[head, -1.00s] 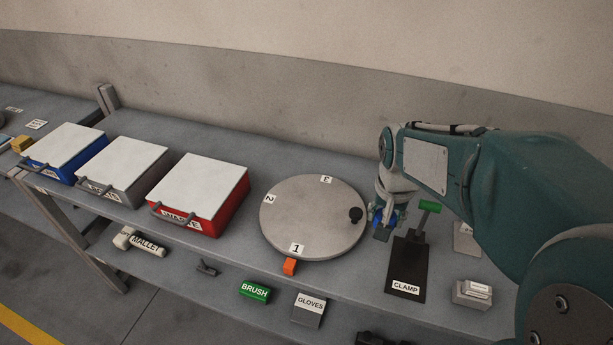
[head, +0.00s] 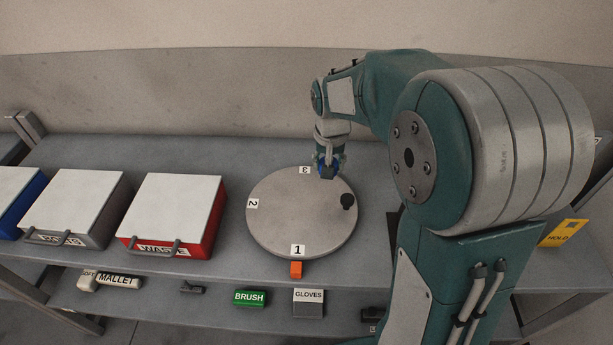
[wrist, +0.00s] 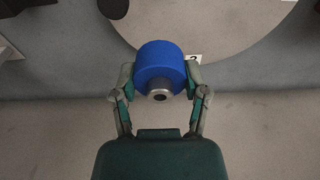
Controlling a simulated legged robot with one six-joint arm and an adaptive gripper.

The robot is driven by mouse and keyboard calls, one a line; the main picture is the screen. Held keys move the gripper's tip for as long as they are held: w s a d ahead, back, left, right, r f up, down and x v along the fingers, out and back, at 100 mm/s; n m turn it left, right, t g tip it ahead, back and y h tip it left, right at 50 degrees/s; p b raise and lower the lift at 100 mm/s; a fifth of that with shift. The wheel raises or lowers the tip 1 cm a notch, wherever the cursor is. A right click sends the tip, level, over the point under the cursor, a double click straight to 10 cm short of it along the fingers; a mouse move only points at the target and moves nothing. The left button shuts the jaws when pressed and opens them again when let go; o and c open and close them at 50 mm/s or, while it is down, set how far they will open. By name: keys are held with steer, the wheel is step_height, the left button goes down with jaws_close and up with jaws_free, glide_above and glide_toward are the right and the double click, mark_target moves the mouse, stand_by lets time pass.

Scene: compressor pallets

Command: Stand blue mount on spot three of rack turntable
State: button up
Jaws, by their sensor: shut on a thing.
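The blue mount (wrist: 160,62) is a blue cylinder with a metal collar, held between the two fingers of my gripper (wrist: 160,85) in the wrist view. In the head view my gripper (head: 328,172) is over the back edge of the turntable, just right of the label 3, and mostly hides the mount. The rack turntable (head: 290,215) is a round grey plate with labels 1 at the front, 2 at the left and 3 (head: 305,170) at the back. In the wrist view the mount partly covers the label 3 (wrist: 193,58). I cannot tell whether the mount touches the plate.
A black knob (head: 347,201) stands on the turntable's right side. An orange tab (head: 296,269) is at its front. The red waste box (head: 213,215) stands to the left, beside a grey box (head: 75,205). The wall is close behind the bench.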

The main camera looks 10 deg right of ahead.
glide_above(304, 183)
steer(key=f, duration=0.4)
steer(key=s+f, duration=0.1)
steer(key=f, duration=0.1)
steer(key=shift+a, duration=0.35)
steer(key=shift+w+d+f, duration=0.3)
steer(key=shift+w+f, duration=0.1)
steer(key=shift+f, duration=0.05)
steer(key=shift+d+f, duration=0.2)
steer(key=shift+f, duration=1.05)
steer(key=shift+a+f, duration=0.1)
steer(key=shift+f, duration=0.15)
steer(key=shift+a, duration=0.4)
steer(key=o, duration=1.1)
steer(key=shift+d, duration=0.15)
steer(key=shift+o, duration=0.2)
steer(key=shift+d, duration=0.2)
